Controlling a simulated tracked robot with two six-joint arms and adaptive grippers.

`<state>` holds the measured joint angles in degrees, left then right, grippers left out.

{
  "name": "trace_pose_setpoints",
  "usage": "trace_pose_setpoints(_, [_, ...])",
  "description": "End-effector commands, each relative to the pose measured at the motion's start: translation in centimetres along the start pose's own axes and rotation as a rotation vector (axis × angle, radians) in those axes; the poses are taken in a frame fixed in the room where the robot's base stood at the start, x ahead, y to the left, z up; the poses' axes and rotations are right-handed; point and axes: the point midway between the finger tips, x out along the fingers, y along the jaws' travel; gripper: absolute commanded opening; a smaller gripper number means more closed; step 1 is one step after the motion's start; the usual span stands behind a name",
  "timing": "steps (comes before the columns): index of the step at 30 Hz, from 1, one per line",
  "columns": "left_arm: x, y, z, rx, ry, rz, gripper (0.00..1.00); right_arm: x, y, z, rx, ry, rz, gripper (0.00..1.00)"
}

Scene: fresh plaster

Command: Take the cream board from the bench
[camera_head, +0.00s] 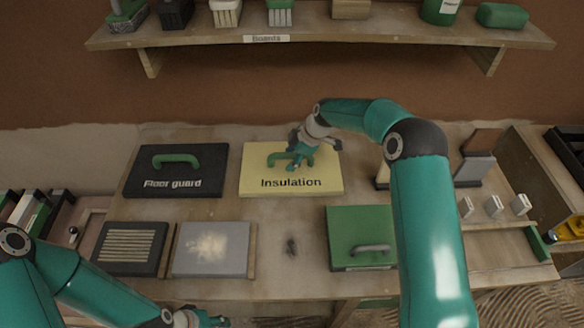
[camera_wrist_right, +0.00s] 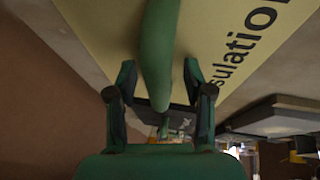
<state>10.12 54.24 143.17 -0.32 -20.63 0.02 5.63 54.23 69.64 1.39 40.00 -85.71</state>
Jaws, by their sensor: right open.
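The cream board (camera_head: 262,187), marked "Insulation", lies flat on the bench (camera_head: 290,215), with a green handle (camera_head: 275,158) on top. My right gripper (camera_head: 302,160) is over the right part of this handle. In the right wrist view, the open fingers (camera_wrist_right: 158,80) stand on either side of the green handle (camera_wrist_right: 160,50), with the cream board (camera_wrist_right: 215,35) behind. Whether the fingers touch the handle is unclear. My left gripper (camera_head: 208,319) is low at the bottom edge, partly cut off, away from the cream board.
A black "Floor guard" board (camera_head: 190,184) lies to the left. A grey board (camera_head: 210,262) and a dark ribbed board (camera_head: 130,247) lie in front left. A green board (camera_head: 345,225) is in front right, partly behind my right arm. A shelf (camera_head: 330,30) runs above the bench.

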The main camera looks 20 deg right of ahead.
Motion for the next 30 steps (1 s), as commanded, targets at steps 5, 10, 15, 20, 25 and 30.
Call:
trace_pose_setpoints(5, [0.14, -0.05, 0.0, 0.0, 0.0, 0.0, 0.4, 0.03, 0.0, 0.01, 0.0, 0.0, 0.0, 0.52])
trace_pose_setpoints(10, [0.12, -0.04, 0.0, 0.0, 0.0, 0.0, 0.4, 0.01, 0.01, 0.0, 0.0, 0.0, 0.001, 0.52])
trace_pose_setpoints(15, [0.12, -0.04, -0.01, 0.0, 0.0, 0.0, 0.4, 0.01, 0.01, 0.02, 0.0, 0.0, 0.001, 0.3])
trace_pose_setpoints(20, [0.12, -0.04, 0.0, 0.0, 0.0, 0.0, 0.4, 0.02, 0.0, 0.03, 0.0, 0.0, 0.001, 0.03])
trace_pose_setpoints(25, [0.12, -0.04, 0.0, 0.0, 0.0, 0.0, 0.4, 0.03, -0.01, 0.05, 0.0, 0.0, 0.0, 0.0])
trace_pose_setpoints(30, [0.12, -0.04, 0.0, 0.0, 0.0, 0.0, 0.4, -0.02, 0.02, 0.04, 0.001, 0.0, 0.001, 0.0])
